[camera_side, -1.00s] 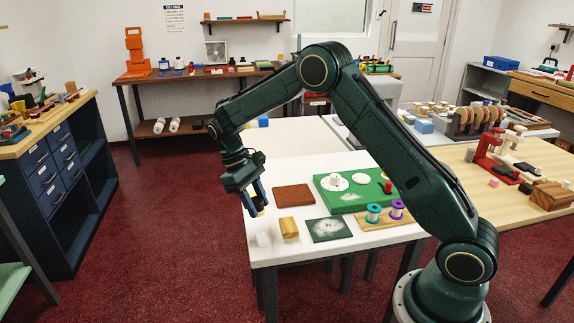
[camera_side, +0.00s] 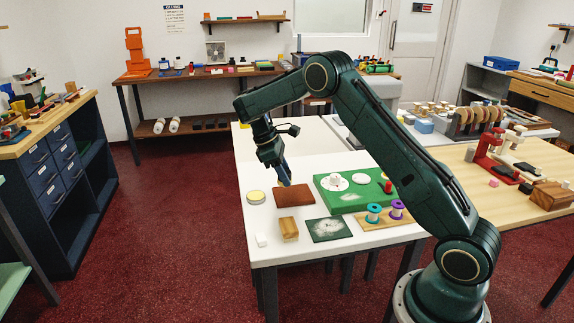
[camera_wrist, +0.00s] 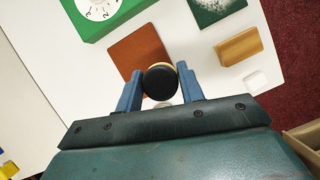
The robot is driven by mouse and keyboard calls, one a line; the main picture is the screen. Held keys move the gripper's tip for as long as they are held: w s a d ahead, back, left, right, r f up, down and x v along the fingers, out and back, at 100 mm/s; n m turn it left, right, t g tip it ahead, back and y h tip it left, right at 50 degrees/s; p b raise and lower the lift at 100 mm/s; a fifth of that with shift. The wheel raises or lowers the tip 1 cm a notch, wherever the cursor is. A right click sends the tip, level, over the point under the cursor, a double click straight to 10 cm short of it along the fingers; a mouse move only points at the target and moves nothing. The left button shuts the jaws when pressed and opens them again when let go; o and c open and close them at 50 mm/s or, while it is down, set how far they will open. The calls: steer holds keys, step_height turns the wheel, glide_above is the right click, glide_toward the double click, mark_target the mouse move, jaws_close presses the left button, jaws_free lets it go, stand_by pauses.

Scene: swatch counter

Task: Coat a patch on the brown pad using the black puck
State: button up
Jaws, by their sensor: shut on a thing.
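The brown pad (camera_side: 295,197) lies flat on the white table. It also shows in the wrist view (camera_wrist: 140,52), partly covered by what I hold. My gripper (camera_side: 286,184) points down over the far edge of the pad; I cannot tell whether it touches. In the wrist view, the blue fingers of my gripper (camera_wrist: 161,88) are shut on the black puck (camera_wrist: 160,83), which has a pale yellowish rim. The puck is not clear in the side view. Whether the pad carries any coating cannot be told; its visible surface looks plain brown.
A round pale-yellow disc (camera_side: 256,197) lies left of the pad. A green board (camera_side: 350,202) with white dials stands to the right. A wooden block (camera_side: 289,229), white cube (camera_side: 261,240), dark green white-smudged pad (camera_side: 329,230) and spool holder (camera_side: 385,220) are nearer.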

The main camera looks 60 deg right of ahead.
mark_target(282, 198)
steer(key=s+d+r+n+h, duration=0.1)
steer(key=s+d+r+n, duration=0.15)
steer(key=d, duration=0.75)
steer(key=shift+n+t, duration=0.35)
steer(key=shift+t, duration=0.05)
steer(key=shift+s+a+f, duration=0.1)
steer(key=shift+s+f, duration=0.05)
steer(key=shift+f, duration=1.7)
steer(key=shift+s+a+f, duration=0.1)
steer(key=shift+f, duration=1.7)
steer(key=shift+w+a+f, duration=0.25)
steer(key=shift+w+f, duration=0.1)
steer(key=shift+f, duration=0.25)
steer(key=shift+w+a, duration=3.75)
steer(key=shift+s+a, duration=0.7)
steer(key=shift+s+d, duration=4)
steer(key=shift+d, duration=0.1)
steer(key=shift+s+a, duration=0.65)
steer(key=shift+s, duration=0.05)
steer(key=shift+w+a, duration=0.25)
steer(key=shift+w, duration=0.15)
steer(key=shift+w+a, duration=3.65)
steer(key=shift+w+a+r, duration=0.1)
steer(key=shift+w+r, duration=0.05)
step_height(282, 198, up, 8)
